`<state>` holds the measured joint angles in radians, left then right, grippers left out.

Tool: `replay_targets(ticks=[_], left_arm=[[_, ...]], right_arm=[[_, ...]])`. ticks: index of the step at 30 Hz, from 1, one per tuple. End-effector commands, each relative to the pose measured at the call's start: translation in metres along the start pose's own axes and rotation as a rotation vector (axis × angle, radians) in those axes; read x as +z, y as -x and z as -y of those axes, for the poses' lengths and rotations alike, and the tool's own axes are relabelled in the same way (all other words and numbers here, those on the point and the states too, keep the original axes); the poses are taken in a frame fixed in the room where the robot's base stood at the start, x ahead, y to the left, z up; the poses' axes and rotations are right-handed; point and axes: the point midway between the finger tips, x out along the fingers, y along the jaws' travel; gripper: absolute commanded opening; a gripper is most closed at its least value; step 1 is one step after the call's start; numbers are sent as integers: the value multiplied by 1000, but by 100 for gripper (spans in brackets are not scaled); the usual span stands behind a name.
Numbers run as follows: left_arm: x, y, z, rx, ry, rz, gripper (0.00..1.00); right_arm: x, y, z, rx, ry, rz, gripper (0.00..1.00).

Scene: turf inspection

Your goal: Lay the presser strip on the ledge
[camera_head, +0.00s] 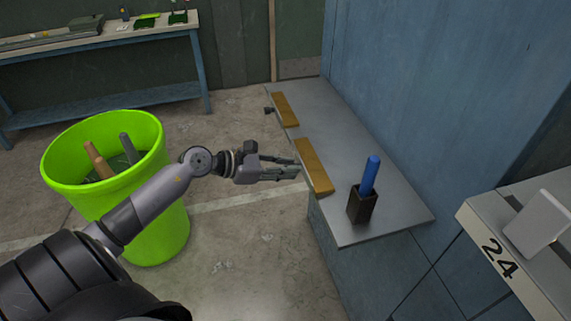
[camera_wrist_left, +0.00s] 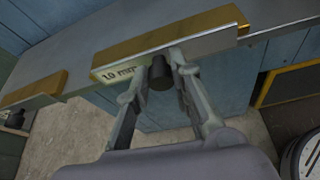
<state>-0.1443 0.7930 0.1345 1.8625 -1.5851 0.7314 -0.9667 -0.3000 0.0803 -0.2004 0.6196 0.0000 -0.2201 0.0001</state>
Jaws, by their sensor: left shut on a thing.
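A yellow-brown strip (camera_head: 313,166), which I take as the presser strip, is at the front edge of the grey ledge (camera_head: 350,145). In the left wrist view the strip (camera_wrist_left: 170,41) has a pale front face marked 1.0 mm and a dark round knob (camera_wrist_left: 160,74). My left gripper (camera_head: 296,168) is shut on this knob, with a finger on each side of it. The strip runs along the edge; I cannot tell whether its underside touches the ledge. My right gripper is not in view.
A second similar strip (camera_head: 285,109) with a dark knob lies farther back on the ledge edge. A dark holder (camera_head: 361,206) with a blue-handled tool stands near the ledge's front end. A green bin (camera_head: 160,225) stands left, below my arm. A blue wall bounds the right.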

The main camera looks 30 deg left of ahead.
Motion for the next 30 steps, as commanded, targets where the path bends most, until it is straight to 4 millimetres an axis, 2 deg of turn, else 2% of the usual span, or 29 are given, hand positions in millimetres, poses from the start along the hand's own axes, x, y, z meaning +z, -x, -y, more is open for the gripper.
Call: replay_targets(ticks=[27, 28, 30], left_arm=[[-2, -1, 0, 1, -1, 3, 0], [-2, -1, 0, 1, -1, 3, 22], [-2, -1, 0, 1, -1, 2, 27]], right_arm=[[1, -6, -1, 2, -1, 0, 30], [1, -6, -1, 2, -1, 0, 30], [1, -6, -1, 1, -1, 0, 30]])
